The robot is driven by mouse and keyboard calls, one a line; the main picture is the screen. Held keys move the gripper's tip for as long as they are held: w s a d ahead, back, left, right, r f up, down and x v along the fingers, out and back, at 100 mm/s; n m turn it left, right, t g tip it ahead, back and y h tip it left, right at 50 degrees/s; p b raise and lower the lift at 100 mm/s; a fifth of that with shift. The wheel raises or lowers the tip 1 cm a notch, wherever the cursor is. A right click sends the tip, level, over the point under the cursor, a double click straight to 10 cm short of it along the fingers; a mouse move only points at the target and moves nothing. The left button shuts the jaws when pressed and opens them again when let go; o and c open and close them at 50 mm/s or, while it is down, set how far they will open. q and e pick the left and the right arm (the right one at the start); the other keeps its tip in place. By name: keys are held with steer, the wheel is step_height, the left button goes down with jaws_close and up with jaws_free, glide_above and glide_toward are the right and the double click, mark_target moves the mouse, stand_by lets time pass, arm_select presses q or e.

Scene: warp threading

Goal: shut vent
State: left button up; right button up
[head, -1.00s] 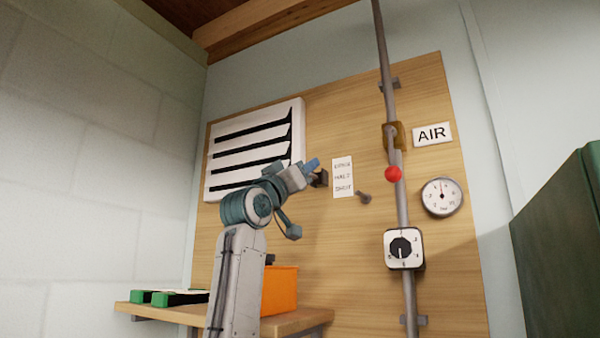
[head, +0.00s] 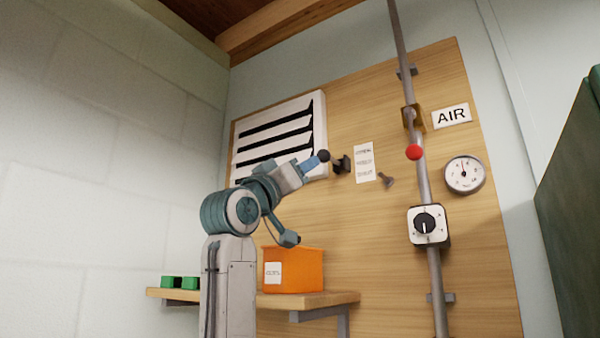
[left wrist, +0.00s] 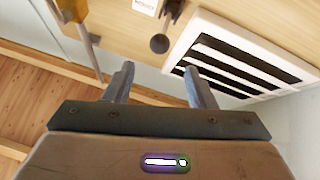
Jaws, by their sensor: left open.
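The white wall vent (head: 276,134) has dark gaps between its slats, so it stands open. Right of it a black ball knob (head: 324,156) sticks out from a dark mount (head: 341,165) on the wooden board. A white label (head: 364,163) with several lines hangs beside it, too small to read. My left gripper (head: 316,161) is at the vent's lower right, its blue fingertips close to the knob. In the left wrist view the vent (left wrist: 240,58) is at right. The knob (left wrist: 159,43) lies just beyond and between the open, empty fingers (left wrist: 159,70). Contact is not visible.
A pipe (head: 422,180) with a red ball handle (head: 414,152), a dial box (head: 427,224) and a gauge (head: 464,175) stand at right. A peg (head: 387,180) juts from the board beside the label. An orange bin (head: 300,270) sits on the shelf (head: 335,297) below.

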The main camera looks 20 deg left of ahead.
arm_select(q)
steer(key=shift+r, duration=0.2)
steer(key=c, duration=0.3)
steer(key=shift+g+y, duration=0.3)
steer(key=shift+g, duration=0.3)
steer(key=r+p, duration=0.1)
steer(key=w+r, duration=0.1)
steer(key=r+p, duration=0.1)
steer(key=r, duration=0.1)
steer(key=shift+w+a+p, duration=0.2)
steer(key=shift+w+p, duration=0.1)
steer(key=shift+w, duration=0.1)
jaws_close()
steer(key=s+r+g+y+p, duration=0.35)
steer(key=r+g+p, duration=0.55)
steer(key=r, duration=0.4)
steer(key=p, duration=0.6)
glide_toward(333, 160)
steer(key=w+r, duration=0.4)
steer(key=w, duration=0.1)
steer(key=f, duration=0.1)
steer(key=s+f, duration=0.1)
steer(key=f, duration=0.1)
steer(key=shift+s+a+f+h, duration=0.2)
steer(key=shift+a+f+h, duration=0.05)
steer(key=shift+f+h, duration=0.1)
steer(key=shift+f, duration=0.1)
